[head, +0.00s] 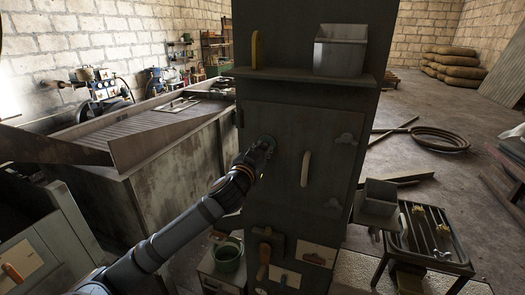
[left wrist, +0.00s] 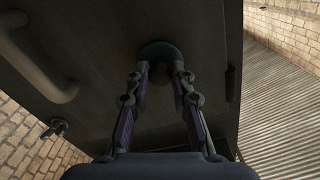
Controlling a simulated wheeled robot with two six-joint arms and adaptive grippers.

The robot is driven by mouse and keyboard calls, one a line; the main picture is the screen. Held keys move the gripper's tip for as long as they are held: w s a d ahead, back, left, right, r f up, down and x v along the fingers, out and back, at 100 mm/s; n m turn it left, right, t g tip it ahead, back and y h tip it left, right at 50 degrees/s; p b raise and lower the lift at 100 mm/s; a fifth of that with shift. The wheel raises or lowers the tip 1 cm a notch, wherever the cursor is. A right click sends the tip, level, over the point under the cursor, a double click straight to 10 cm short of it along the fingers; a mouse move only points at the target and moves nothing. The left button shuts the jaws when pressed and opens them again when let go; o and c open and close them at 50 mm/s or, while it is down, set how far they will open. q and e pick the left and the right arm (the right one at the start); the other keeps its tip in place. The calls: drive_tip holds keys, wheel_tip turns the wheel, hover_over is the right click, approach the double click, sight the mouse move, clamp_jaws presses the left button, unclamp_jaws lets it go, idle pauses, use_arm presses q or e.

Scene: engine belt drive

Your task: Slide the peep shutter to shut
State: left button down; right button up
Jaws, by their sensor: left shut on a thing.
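The peep shutter is a small round greenish disc (head: 268,139) on the dark metal door (head: 325,135) of the tall cabinet. It also shows in the left wrist view (left wrist: 158,49), at the top middle, with a small dark knob between my fingers. My left gripper (head: 262,150) reaches in from the lower left and is at the disc. In the left wrist view its two fingertips (left wrist: 162,70) are shut on the shutter's knob. The gripper hides part of the disc, and I cannot see a peep opening. My right gripper is not in view.
The door has a pale upright handle (head: 305,169) right of the shutter. A shelf above holds a grey box (head: 340,50) and a yellow handle-like piece (head: 257,50). A green bucket (head: 228,255) stands below. A long trough (head: 150,150) lies at left.

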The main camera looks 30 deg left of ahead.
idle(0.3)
use_arm(q)
wheel_tip(320, 180, down, 6)
drive_tip(key=b, duration=0.5)
drive_tip(key=shift+f, duration=0.25)
drive_tip(key=c, duration=1.1)
unclamp_jaws()
drive_tip(key=shift+c, duration=0.2)
drive_tip(key=shift+r, duration=0.15)
wheel_tip(320, 180, up, 10)
drive_tip(key=shift+f, duration=0.1)
